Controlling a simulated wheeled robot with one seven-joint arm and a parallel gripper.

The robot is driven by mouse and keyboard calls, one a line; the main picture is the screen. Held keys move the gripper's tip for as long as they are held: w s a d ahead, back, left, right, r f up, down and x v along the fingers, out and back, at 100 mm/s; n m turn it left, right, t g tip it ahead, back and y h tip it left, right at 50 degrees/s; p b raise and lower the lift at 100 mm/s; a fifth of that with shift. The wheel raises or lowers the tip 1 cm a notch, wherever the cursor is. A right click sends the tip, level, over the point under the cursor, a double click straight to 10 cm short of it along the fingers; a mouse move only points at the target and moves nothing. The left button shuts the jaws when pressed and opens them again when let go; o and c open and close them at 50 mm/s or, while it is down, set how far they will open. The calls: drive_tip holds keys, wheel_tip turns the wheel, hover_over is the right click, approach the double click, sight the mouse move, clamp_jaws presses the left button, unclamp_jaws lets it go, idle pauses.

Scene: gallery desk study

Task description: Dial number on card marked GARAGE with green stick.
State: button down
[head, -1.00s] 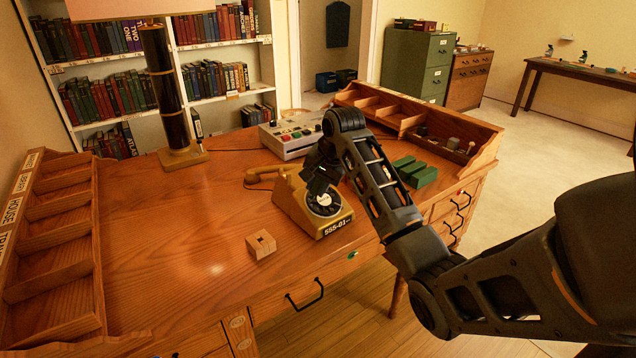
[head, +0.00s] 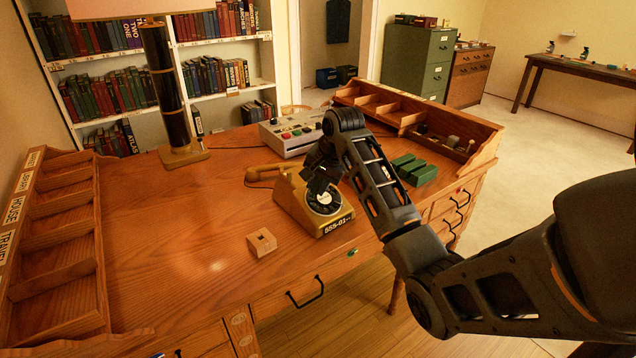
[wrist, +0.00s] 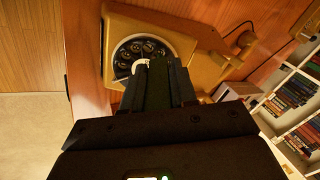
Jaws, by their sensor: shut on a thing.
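The yellow rotary telephone (head: 290,206) stands on the desk, its handset off to the left side on the desk top. Its front label reads "555-01--". My gripper (head: 322,178) is over the phone's dial (head: 325,202). In the wrist view the dark jaws (wrist: 158,85) are shut on a dark green stick (wrist: 158,88), and its end reaches to the dial (wrist: 140,52). The jaws hide part of the dial. I cannot tell whether the stick sits in a finger hole. No card marked GARAGE can be made out.
A small wooden block with a hole (head: 262,243) stands in front of the phone. Green blocks (head: 414,170) lie right of my arm. A grey machine with coloured buttons (head: 292,134) stands behind the phone. A labelled sorter (head: 60,235) lines the left edge. The desk's left middle is clear.

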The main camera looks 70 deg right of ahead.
drive_tip(key=shift+w+f, duration=0.1)
drive_tip(key=shift+f, duration=0.15)
drive_tip(key=shift+w+f, duration=0.1)
drive_tip(key=shift+f, duration=0.15)
drive_tip(key=shift+d, duration=0.1)
drive_tip(key=shift+d, duration=0.1)
idle(0.4)
